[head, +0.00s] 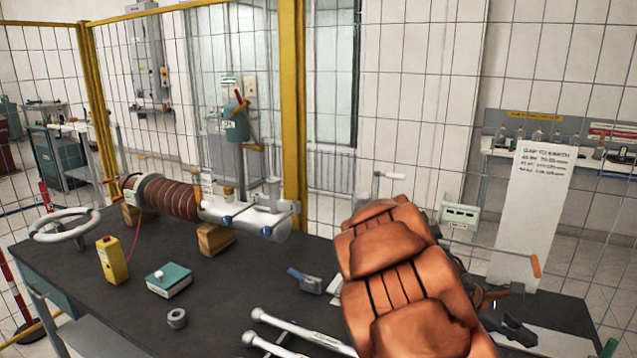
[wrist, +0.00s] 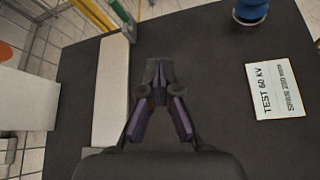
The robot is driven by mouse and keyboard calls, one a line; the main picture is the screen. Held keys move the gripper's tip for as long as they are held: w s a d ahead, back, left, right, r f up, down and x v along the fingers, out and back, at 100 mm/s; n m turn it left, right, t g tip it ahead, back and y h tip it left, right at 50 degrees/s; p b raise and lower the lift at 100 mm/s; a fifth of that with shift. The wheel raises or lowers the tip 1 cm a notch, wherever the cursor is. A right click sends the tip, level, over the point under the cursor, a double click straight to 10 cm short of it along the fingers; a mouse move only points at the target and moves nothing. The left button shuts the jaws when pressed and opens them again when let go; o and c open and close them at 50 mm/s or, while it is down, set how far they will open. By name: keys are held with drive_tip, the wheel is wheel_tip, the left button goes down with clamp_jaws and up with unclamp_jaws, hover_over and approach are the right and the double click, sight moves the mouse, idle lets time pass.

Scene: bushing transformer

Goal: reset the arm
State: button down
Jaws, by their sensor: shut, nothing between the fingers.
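My arm (head: 400,275), in orange-brown padded covers, rises across the right of the table in the head view and hides part of the tabletop. In the wrist view my gripper (wrist: 157,72) points away from the camera over the dark tabletop. Its two dark fingers meet at the tips and hold nothing. In the head view the gripper is mostly hidden behind the arm; dark parts of it show at the lower right.
A ribbed brown bushing (head: 168,197) lies on wooden blocks on the dark table (head: 225,290). A yellow box (head: 112,262), a teal box (head: 169,280) and a grey ring (head: 177,318) stand in front. A "TEST 60 KV" card (wrist: 277,91) lies right of my gripper, a pale strip (wrist: 112,95) left.

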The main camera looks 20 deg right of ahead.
drive_tip(key=s+a+m+t+y, duration=0.2)
drive_tip(key=s+a+y, duration=0.1)
drive_tip(key=a, duration=0.9)
drive_tip(key=s+a+f+m+t+y, duration=0.1)
drive_tip(key=s+a+m+t+y, duration=0.1)
drive_tip(key=a, duration=1.1)
drive_tip(key=s+a+m+t+y, duration=0.1)
drive_tip(key=s+a+y, duration=0.3)
drive_tip(key=a, duration=0.9)
drive_tip(key=shift+s+f+m+t, duration=0.25)
drive_tip(key=shift+m+t, duration=0.15)
drive_tip(key=shift+m, duration=0.3)
drive_tip(key=shift+d, duration=0.1)
